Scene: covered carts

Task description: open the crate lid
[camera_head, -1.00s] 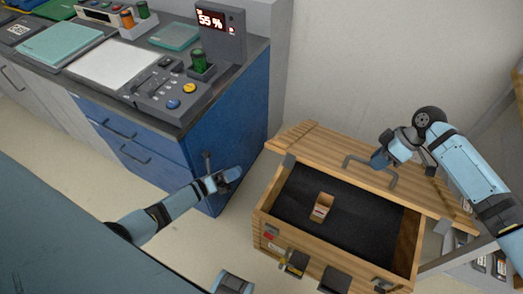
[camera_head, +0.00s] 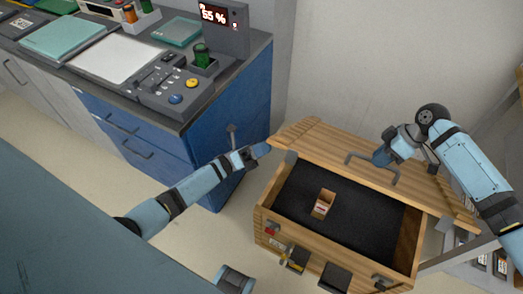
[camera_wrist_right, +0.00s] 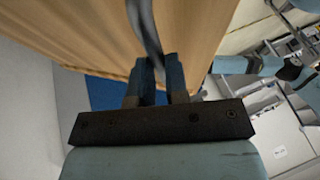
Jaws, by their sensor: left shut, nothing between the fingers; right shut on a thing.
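The wooden crate (camera_head: 262,222) stands in the lower right of the head view, with a dark lining and a small cardboard box (camera_head: 323,204) inside. Its wooden lid (camera_head: 305,138) stands raised and tilted back along the far edge. A grey bar handle (camera_head: 352,160) is on the lid. My right gripper (camera_head: 380,158) is shut on the handle; in the right wrist view its fingers (camera_wrist_right: 158,80) close around the grey bar, with lid wood behind. My left gripper (camera_head: 262,149) is shut and empty, left of the crate, beside the blue cabinet.
A blue cabinet (camera_head: 228,125) with a worktop stands left of the crate. A control panel (camera_head: 170,90), a green container (camera_head: 201,55) and a display (camera_head: 222,18) are on it. Dark latches (camera_head: 296,262) sit on the crate's front. A wall rises behind the lid.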

